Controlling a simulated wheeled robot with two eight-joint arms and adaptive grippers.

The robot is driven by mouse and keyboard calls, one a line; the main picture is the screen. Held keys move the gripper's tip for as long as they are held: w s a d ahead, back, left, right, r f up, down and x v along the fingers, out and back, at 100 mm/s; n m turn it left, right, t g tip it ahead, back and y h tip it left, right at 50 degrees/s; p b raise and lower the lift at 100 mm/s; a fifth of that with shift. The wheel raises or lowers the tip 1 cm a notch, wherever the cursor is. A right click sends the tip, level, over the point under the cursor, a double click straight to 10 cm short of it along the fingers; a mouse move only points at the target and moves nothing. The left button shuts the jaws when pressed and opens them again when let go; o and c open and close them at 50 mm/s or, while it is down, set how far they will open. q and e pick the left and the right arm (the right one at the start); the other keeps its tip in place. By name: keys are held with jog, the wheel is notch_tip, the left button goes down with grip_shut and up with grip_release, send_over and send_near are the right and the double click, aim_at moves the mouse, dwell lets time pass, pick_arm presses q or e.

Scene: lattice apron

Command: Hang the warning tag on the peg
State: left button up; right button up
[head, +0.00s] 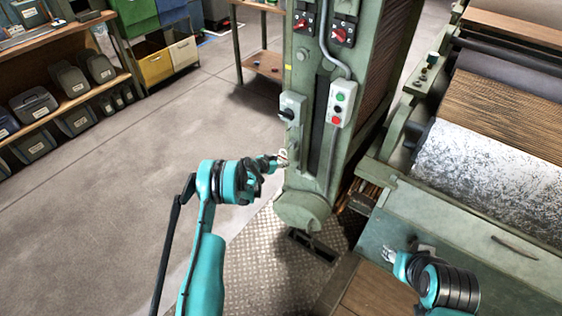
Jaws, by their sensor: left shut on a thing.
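My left gripper (281,160) is shut on a small pale thing (284,154), which appears to be the warning tag. It is too small to make out any marking. The gripper is in front of the green machine column (306,180), at its left edge and below the grey switch box. I cannot tell whether the tag touches the column. I cannot make out the peg. My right gripper (388,254) is low at the right, over the green machine apron. Its fingers are too small to judge.
The column carries a rotary switch box (291,108), a push-button box (340,103) and red switches (342,34). A roller machine (480,170) stands at right. Shelves with bins (75,80) stand at upper left. The grey floor (180,120) between is clear.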

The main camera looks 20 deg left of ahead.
pick_arm(q)
jog(key=shift+w+d, duration=0.1)
jog(key=shift+w, duration=0.15)
jog(key=shift+w+d+f, duration=0.1)
jog(key=shift+w+d, duration=0.15)
jog(key=shift+w, duration=0.5)
jog(key=shift+w+d, duration=0.25)
jog(key=shift+w, duration=0.5)
jog(key=shift+f, duration=0.15)
dwell(0.5)
jog(key=shift+w+d+f, duration=0.1)
jog(key=shift+w+f, duration=0.05)
jog(key=shift+f, duration=0.1)
dwell(0.5)
jog(key=o, duration=1.2)
jog(key=shift+c, duration=0.2)
